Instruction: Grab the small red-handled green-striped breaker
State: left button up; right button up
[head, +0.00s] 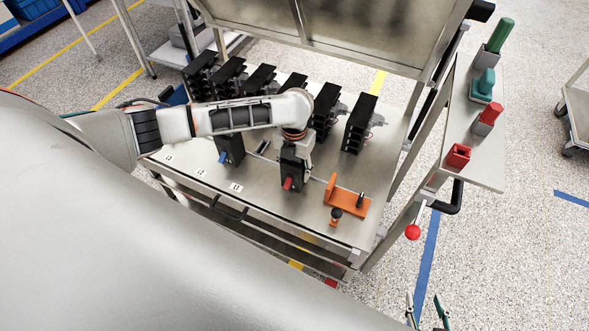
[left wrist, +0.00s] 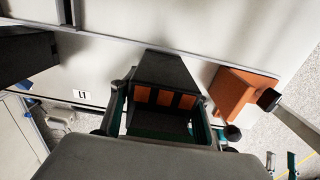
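A black breaker (head: 293,172) with a small red handle (head: 288,184) stands on the metal table in the head view. In the left wrist view the same breaker (left wrist: 168,72) shows orange slots and a dark green band near its lower end. My left gripper (head: 296,150) is over it from above. Its fingers (left wrist: 163,108) lie on either side of the breaker, apparently with narrow gaps. The gripper's palm hides part of the breaker. My right gripper (head: 426,308) shows only its fingertips at the bottom edge of the head view, apart and empty, away from the table.
A second black breaker with a blue handle (head: 222,157) stands to the left. An orange fixture (head: 347,203) stands close on the right. Several black units (head: 361,122) line the back. A side shelf (head: 478,148) holds green and red blocks. A red-knobbed lever (head: 412,232) juts out below it.

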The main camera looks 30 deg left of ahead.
pick_arm(q)
jog(key=c, duration=0.4)
jog(key=shift+o, duration=0.2)
